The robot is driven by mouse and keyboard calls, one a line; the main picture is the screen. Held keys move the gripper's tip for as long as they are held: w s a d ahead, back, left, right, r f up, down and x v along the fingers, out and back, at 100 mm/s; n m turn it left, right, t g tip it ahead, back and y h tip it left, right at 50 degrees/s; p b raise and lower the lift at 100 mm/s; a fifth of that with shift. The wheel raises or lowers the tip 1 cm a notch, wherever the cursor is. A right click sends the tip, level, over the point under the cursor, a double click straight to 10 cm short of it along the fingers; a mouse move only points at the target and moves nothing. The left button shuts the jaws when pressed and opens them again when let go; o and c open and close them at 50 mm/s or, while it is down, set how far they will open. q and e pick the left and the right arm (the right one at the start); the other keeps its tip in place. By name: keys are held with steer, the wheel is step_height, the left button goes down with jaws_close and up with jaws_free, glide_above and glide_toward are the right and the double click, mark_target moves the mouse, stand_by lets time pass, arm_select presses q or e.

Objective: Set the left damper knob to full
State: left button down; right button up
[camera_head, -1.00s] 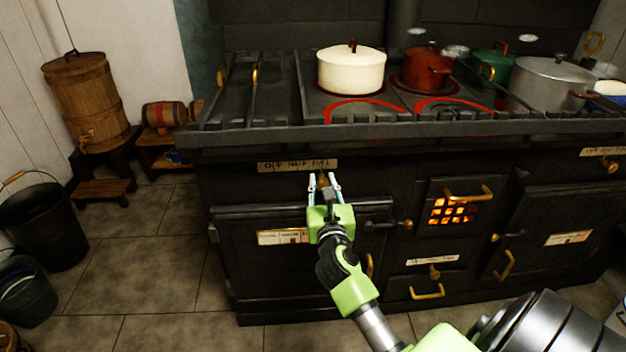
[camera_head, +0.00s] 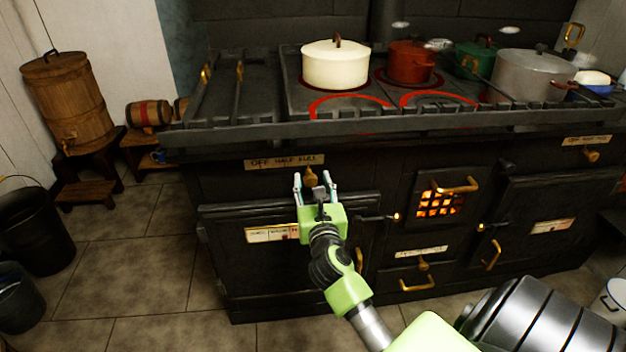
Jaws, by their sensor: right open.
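The left damper knob (camera_head: 311,174) is a small brass knob on the black stove front. It sits just below the right part of a pale label (camera_head: 284,162) reading OFF, HALF, FULL. Its exact pointing direction is too small to tell. My right gripper (camera_head: 314,184) is open just in front of and below the knob, its two light fingers apart. The knob shows between and slightly above the fingertips; I cannot tell whether they touch it. My left gripper is not in view.
A cream pot (camera_head: 335,66), a red pot (camera_head: 409,66) and a grey pot (camera_head: 533,75) stand on the stove top above a front rail (camera_head: 350,130). A glowing fire grate (camera_head: 440,204) and oven handles are at the right.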

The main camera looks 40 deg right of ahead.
steer(key=v, duration=1.1)
steer(key=shift+d+r, duration=0.1)
steer(key=shift+d, duration=0.05)
